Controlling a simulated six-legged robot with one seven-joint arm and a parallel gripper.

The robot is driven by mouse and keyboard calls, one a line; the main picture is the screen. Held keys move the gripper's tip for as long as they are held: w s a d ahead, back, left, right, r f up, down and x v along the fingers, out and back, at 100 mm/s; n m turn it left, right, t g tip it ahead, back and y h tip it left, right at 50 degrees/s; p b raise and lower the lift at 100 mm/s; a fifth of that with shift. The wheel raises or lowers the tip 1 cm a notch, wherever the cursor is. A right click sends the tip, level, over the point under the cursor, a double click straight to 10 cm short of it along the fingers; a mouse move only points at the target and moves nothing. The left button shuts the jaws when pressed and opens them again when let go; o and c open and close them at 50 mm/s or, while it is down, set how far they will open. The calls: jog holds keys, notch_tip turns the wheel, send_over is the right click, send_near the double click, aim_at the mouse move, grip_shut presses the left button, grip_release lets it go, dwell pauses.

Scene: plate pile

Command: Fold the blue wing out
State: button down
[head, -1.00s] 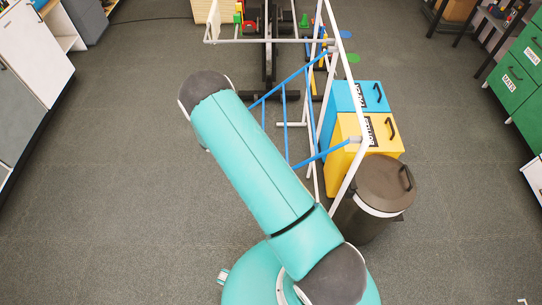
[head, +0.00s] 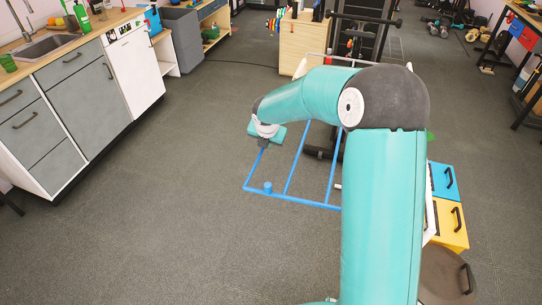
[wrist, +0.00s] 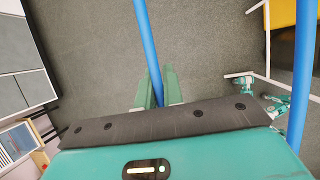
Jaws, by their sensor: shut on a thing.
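The blue wing (head: 290,197) is a frame of blue bars in the head view, reaching out to the left from behind my arm. It looks roughly level above the floor. My gripper (head: 262,143) is at its far left bar, and the jaws are shut on that bar. The wrist view shows the blue bar (wrist: 146,40) running between the two green fingers of my gripper (wrist: 158,88). A second blue bar (wrist: 305,60) is to the right there. A white rack frame (head: 428,218) is mostly hidden behind my arm.
Blue (head: 443,180) and yellow (head: 448,222) bins and a dark lidded bin (head: 440,275) stand right of my arm. Grey cabinets (head: 60,110) line the left. A wooden box (head: 303,42) and gym equipment are behind. Open floor (head: 180,210) lies left of the wing.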

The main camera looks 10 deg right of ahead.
jog(key=shift+a+r, duration=0.1)
jog(key=shift+r, duration=0.7)
jog(key=c, duration=1.5)
grip_release()
jog(key=v, duration=1.3)
jog(key=shift+s+r, duration=0.15)
jog(key=shift+r, duration=0.25)
